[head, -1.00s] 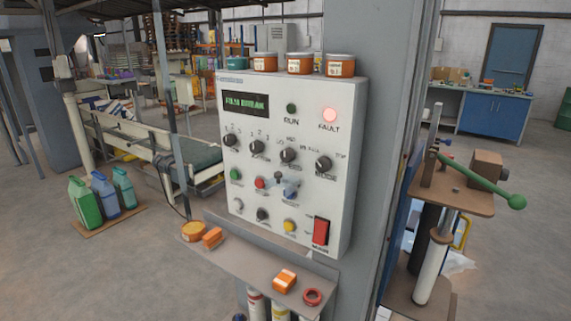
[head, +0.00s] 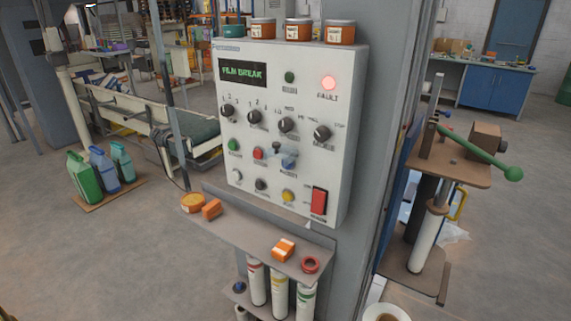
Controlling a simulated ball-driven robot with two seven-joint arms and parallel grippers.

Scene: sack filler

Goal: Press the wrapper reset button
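The wrapper control panel (head: 285,70) is a pale box on a grey column, facing me in the middle of the head view. Its display (head: 242,73) reads "FILM BREAK". The red fault lamp (head: 328,83) is lit and the run lamp (head: 289,77) looks dark green. The button row has a green button (head: 233,144), a red button (head: 258,153) and a blue button (head: 288,163) with what looks like a clear cover around it. A yellow button (head: 288,196) sits lower. The small labels are too blurred to read. Neither gripper is in view.
A narrow shelf (head: 240,232) under the panel holds orange items and a red ring (head: 311,265). Several jars stand on top of the panel. At the right, a stand carries a green-handled lever (head: 480,157). Jugs and a conveyor (head: 140,120) are at the left.

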